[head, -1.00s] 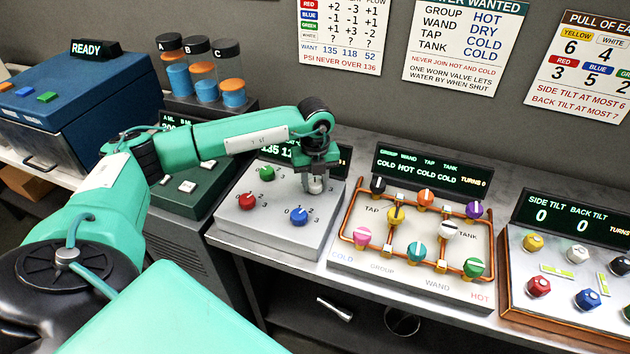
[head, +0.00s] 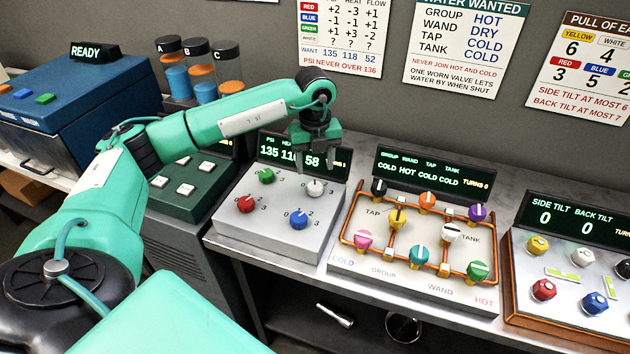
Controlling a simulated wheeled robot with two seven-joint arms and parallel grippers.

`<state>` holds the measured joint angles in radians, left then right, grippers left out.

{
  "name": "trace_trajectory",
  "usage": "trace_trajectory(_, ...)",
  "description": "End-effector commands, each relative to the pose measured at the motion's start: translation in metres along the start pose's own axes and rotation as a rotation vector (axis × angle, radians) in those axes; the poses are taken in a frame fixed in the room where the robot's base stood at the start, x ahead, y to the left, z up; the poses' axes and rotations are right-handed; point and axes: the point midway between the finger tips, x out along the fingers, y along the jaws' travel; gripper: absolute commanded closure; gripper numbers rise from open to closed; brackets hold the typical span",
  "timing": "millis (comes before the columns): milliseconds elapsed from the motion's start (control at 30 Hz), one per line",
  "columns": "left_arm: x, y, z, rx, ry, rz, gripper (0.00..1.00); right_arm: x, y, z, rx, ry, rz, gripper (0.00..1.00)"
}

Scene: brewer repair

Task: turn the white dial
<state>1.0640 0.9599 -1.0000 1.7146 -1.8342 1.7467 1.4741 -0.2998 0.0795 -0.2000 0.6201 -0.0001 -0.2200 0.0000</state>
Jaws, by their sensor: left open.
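The white dial (head: 315,187) is a round knob at the back right of the grey control box (head: 270,240), beside green (head: 265,176), red (head: 246,204) and blue (head: 299,219) dials. My left gripper (head: 313,164) points down just above and behind the white dial, open and apart from it. The box's display (head: 272,151) reads 135, a middle number partly hidden by my gripper, and 58. My right gripper is not in view.
A pipe panel (head: 345,262) with several coloured valves, one white, stands to the right. A tilt panel (head: 520,300) with another white knob is at far right. Clear canisters (head: 203,78) stand behind my left arm. A wall chart (head: 340,30) lists dial effects.

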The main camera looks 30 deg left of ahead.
Motion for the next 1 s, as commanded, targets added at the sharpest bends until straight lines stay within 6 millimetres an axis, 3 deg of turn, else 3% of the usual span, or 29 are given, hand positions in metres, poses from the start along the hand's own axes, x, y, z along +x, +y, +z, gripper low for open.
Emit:
trace_trajectory(200,-0.044,0.0,0.0,0.0,-0.003,-0.002,0.43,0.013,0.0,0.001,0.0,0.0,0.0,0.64)
trace_trajectory(400,-0.066,0.0,0.0,-0.001,-0.001,0.0,0.43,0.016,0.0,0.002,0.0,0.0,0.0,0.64)
trace_trajectory(1000,-0.069,0.0,0.0,-0.001,0.0,0.001,0.43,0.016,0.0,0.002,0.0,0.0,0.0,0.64)
